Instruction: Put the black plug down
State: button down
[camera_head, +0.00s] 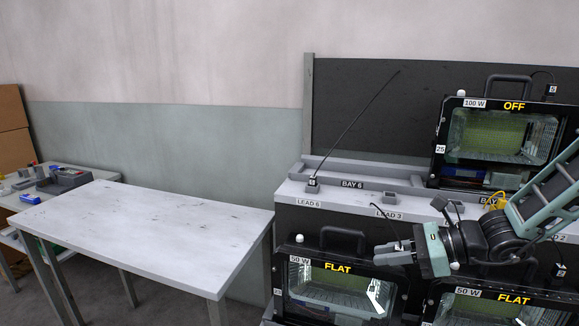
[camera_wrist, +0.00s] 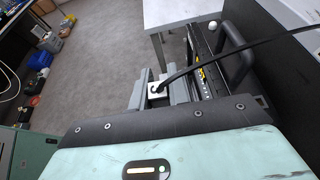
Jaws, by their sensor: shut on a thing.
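My gripper (camera_head: 390,254) is in front of the lower edge of the grey shelf (camera_head: 345,208), above the floodlight housings marked FLAT. It is shut on a small black plug (camera_head: 402,245), which shows only partly between the fingers. In the wrist view the plug (camera_wrist: 157,89) sits between the grey fingers, its pale label facing the camera. Its black cable (camera_wrist: 205,63) runs off to the upper right. The plug is held clear of the shelf and the table.
Another plug with a cable (camera_head: 313,184) stands at LEAD 6. An empty-looking holder (camera_head: 390,197) is above LEAD 3. A housing marked OFF (camera_head: 500,140) stands back right. The white table (camera_head: 140,222) at left is bare. Housings with handles (camera_head: 340,285) lie below my gripper.

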jog(key=d+f+m+t+h, duration=0.1)
jog(key=d+f, duration=0.5)
jog(key=f, duration=0.3)
jog(key=d+f+m+t, duration=0.2)
jog(key=d+f, duration=0.4)
jog(key=f, duration=0.3)
jog(key=shift+s+d+f+t+h, duration=0.25)
jog(key=shift+s+d+t+h, duration=0.05)
jog(key=shift+s+h, duration=0.15)
